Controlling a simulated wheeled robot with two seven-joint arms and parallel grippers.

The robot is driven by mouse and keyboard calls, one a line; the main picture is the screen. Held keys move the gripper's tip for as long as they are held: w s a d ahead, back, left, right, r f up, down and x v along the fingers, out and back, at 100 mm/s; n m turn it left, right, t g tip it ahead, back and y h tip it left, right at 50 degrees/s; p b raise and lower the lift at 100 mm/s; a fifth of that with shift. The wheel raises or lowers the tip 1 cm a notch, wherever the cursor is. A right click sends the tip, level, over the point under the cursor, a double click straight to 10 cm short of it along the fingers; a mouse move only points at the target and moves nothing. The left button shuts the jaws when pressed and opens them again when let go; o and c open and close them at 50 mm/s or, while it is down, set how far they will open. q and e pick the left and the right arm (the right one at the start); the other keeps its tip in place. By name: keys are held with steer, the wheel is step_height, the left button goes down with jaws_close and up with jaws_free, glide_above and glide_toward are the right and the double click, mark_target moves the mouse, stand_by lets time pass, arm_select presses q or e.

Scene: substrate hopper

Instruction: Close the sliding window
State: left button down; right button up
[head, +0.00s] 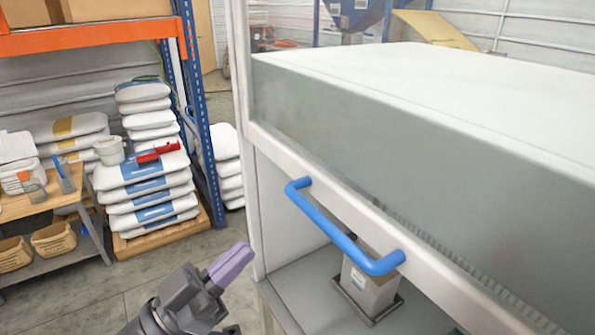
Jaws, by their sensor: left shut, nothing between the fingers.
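The sliding window (440,150) is a large greyish see-through pane with a pale frame along its lower edge, filling the right side of the head view. A blue bar handle (338,233) is fixed to that lower frame. Below the frame the cabinet is open, and its pale floor (300,278) shows. My left gripper (240,256) is at the bottom centre, shut and empty, with purplish fingers pointing up and right. It appears left of the handle and lower in the picture, apart from it. My right gripper is not in view.
A grey-white container (368,288) stands on a dark tray inside the cabinet, behind the handle. The cabinet's white upright post (246,150) is close to my left gripper. Stacked sacks (148,190), a wooden bench (45,200) and an orange-blue rack (95,38) stand at left.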

arm_select(q)
step_height(320, 180, up, 3)
steer(key=d+m+g+h, duration=0.1)
step_height(320, 180, up, 4)
steer(key=p, duration=0.4)
glide_above(309, 213)
steer(key=s, duration=0.3)
steer(key=f, duration=0.3)
steer(key=shift+w, duration=0.25)
steer(key=shift+f, duration=0.65)
